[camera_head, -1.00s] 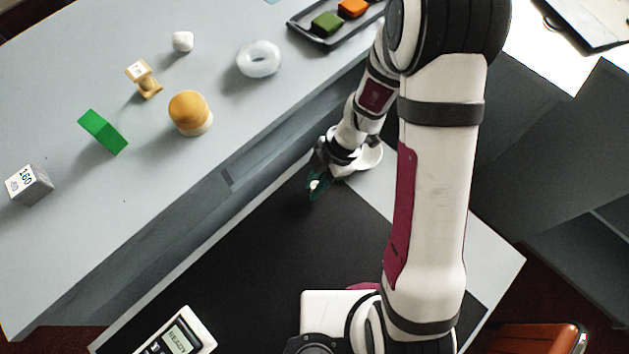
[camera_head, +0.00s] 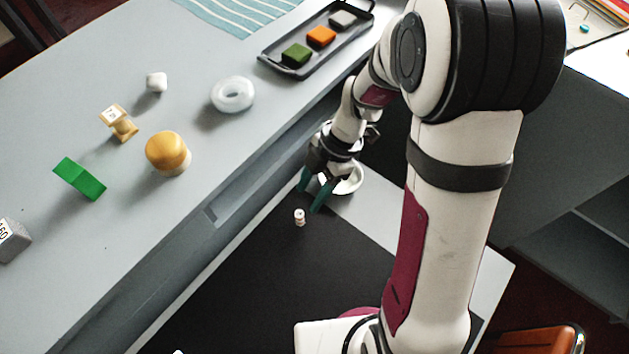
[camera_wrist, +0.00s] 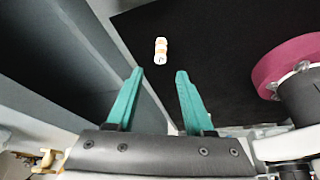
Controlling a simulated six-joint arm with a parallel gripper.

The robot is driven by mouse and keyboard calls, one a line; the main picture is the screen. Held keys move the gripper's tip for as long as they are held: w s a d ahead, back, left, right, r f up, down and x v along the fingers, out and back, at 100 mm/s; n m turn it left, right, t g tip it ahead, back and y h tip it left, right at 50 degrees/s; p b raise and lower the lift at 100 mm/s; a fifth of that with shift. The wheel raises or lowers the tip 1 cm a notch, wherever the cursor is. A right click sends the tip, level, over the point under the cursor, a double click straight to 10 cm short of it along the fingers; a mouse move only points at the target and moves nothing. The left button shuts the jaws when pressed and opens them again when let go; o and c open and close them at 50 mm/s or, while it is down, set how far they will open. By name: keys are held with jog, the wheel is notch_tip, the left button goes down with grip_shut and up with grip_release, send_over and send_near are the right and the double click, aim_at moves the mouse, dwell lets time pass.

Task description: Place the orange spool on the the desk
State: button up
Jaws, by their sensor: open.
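A small white spool with orange bands (camera_head: 299,217) is on the black mat (camera_head: 270,275) on the lower desk. In the wrist view, this orange spool (camera_wrist: 161,50) lies beyond my fingertips, with nothing touching it. My gripper (camera_head: 309,199) has its teal fingers spread and empty, close to the spool and apart from it. The open fingers also show in the wrist view (camera_wrist: 159,75). A pale strip of bare desk (camera_head: 385,222) shows beyond the mat.
A white dish (camera_head: 350,184) sits right behind my gripper. The raised grey counter (camera_head: 60,125) holds a tan wooden spool shape (camera_head: 119,123), green block (camera_head: 80,178), yellow-topped cylinder (camera_head: 167,150), white ring (camera_head: 233,94) and swatch tray (camera_head: 327,55). The mat's middle is clear.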

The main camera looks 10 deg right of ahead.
jog(key=s+d+r+m+h, duration=0.1)
jog(key=s+d+r+m, duration=0.1)
jog(key=s+r+m, duration=0.8)
jog(key=s+d+r+m+t+h, duration=0.1)
jog(key=s+m, duration=0.5)
jog(key=m, duration=1.2)
jog(key=shift+s+d+r+t, duration=0.3)
jog(key=shift+s+d+r, duration=0.05)
jog(key=shift+r, duration=0.35)
